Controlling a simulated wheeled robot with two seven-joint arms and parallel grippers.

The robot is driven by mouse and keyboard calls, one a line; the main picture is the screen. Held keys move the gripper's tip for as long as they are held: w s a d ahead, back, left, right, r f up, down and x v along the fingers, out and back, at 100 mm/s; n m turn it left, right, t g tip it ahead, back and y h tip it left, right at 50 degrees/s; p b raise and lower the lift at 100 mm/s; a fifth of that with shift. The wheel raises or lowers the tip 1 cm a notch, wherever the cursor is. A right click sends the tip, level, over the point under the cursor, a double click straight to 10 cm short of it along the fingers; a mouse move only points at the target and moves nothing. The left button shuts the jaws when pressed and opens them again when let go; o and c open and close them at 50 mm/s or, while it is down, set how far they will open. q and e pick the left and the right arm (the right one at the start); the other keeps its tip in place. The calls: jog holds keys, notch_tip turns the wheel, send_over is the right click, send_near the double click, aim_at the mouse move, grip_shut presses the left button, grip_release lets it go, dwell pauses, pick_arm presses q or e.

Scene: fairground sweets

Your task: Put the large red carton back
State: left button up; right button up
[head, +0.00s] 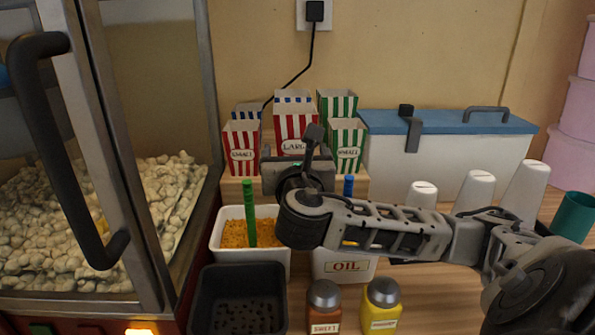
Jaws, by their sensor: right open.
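The large red carton (296,122) is red-and-white striped with a LARGE label. It stands upright in the middle of the group of cartons on a wooden stand (232,186) against the back wall. My right gripper (313,148) is just in front of it, open, and covers the carton's lower part. I cannot tell whether the gripper touches it. My left gripper is not in view.
A small red carton (241,146) and a small green carton (347,143) flank it closely. A corn tub (228,262) with a green handle, a white OIL tub (345,267) and shakers (324,308) stand in front. A popcorn machine (150,120) is left, a blue-lidded cooler (450,150) right.

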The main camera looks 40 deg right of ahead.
pick_arm(q)
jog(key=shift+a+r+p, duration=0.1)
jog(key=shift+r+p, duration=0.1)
jog(key=shift+p, duration=0.5)
pick_arm(e)
jog(key=v, duration=0.8)
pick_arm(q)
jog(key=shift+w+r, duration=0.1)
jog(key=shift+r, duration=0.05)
pick_arm(e)
jog(key=shift+s+a, duration=0.1)
